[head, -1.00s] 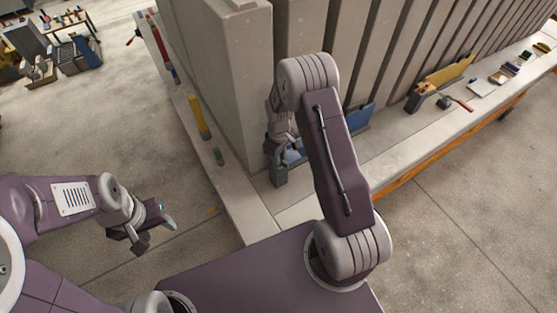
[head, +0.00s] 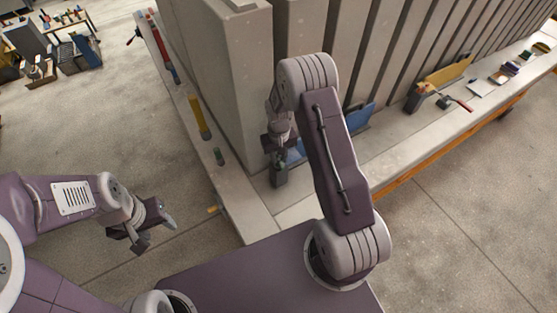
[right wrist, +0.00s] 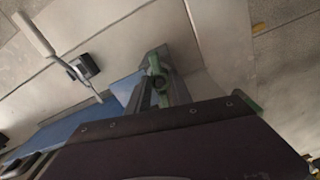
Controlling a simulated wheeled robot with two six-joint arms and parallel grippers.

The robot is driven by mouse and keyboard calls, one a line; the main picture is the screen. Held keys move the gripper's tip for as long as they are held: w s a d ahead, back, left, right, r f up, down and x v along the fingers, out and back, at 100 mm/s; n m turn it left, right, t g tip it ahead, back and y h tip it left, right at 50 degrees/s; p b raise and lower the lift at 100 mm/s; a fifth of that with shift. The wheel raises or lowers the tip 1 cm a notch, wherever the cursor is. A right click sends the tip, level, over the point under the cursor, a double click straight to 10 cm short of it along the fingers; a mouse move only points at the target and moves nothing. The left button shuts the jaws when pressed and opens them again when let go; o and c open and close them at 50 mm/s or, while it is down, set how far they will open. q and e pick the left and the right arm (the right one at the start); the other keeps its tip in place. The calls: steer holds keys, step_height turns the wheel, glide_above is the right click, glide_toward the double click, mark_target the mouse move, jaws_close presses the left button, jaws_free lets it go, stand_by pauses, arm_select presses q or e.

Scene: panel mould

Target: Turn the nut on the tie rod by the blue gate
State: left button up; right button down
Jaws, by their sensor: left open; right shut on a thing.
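My right gripper (head: 279,165) points down by the foot of the ribbed concrete panel. In the right wrist view its fingers (right wrist: 160,88) are shut on a small greenish nut (right wrist: 158,68) at a grey block. The tie rod itself is mostly hidden by the fingers and block. The blue gate (head: 360,117) stands upright against the panel's base, partly behind my right arm; it also shows in the right wrist view (right wrist: 82,124), left of the fingers. My left gripper (head: 156,233) is open and empty over the floor at the left.
The tall panel (head: 240,80) rises just behind my right gripper.

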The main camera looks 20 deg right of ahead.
mark_target(279, 159)
steer(key=c, duration=1.1)
jaws_free()
steer(key=shift+r, duration=0.25)
step_height(279, 159, up, 8)
steer(key=shift+b, duration=1.15)
steer(key=shift+r, duration=0.35)
steer(key=shift+o, duration=0.4)
